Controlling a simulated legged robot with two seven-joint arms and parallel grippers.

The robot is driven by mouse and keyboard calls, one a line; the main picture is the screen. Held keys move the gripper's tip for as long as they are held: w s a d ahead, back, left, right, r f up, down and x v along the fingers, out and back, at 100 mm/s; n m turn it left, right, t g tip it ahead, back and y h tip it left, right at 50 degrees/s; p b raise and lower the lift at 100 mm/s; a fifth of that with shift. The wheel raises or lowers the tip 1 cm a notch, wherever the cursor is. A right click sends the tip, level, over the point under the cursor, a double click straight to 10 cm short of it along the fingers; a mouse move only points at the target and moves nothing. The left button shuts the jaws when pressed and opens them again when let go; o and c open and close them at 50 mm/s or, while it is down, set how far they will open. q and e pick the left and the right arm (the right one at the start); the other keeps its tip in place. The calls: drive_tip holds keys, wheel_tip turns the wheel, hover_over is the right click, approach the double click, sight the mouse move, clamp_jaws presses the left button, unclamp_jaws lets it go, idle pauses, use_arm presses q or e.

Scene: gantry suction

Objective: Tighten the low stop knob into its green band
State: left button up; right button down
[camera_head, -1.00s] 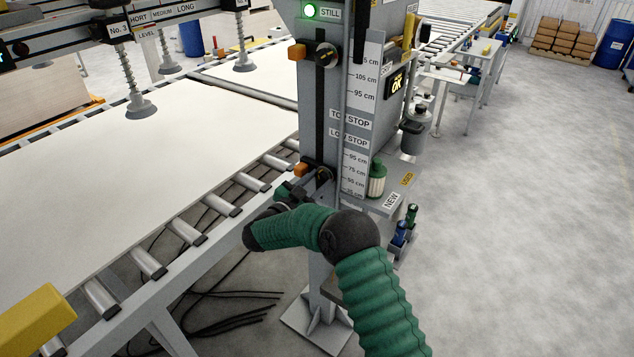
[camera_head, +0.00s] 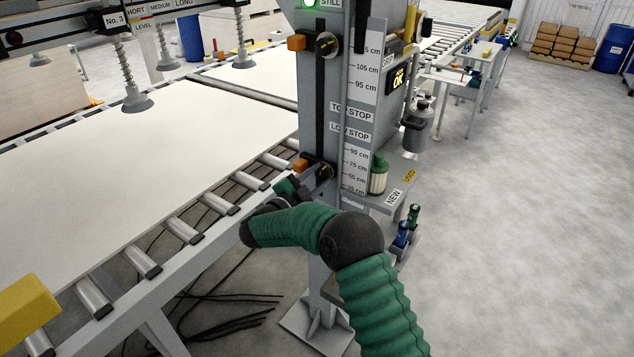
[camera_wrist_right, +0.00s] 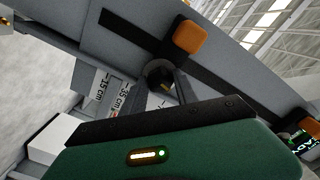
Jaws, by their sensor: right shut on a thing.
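The low stop is an orange block (camera_head: 300,166) with a dark round knob (camera_head: 324,171) beside it, low on the grey post's slot. In the right wrist view the orange block (camera_wrist_right: 190,37) is above the black knob (camera_wrist_right: 160,73). My right gripper (camera_head: 300,185) reaches the low stop knob from below. In the right wrist view its two grey fingers (camera_wrist_right: 163,88) close around the knob. The green band cannot be made out; the fingers cover much of the knob. My left gripper is not in view.
The top stop knob (camera_head: 327,45) and its orange block (camera_head: 297,42) are higher on the post (camera_head: 312,100). A roller conveyor with a white sheet (camera_head: 150,170) lies left. A shelf with a green-and-white canister (camera_head: 378,174) stands right of the post. Open floor lies right.

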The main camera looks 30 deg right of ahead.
idle(0.3)
drive_tip(key=c, duration=0.9)
unclamp_jaws()
drive_tip(key=shift+c, duration=0.2)
drive_tip(key=v, duration=1.7)
drive_tip(key=shift+w, duration=0.1)
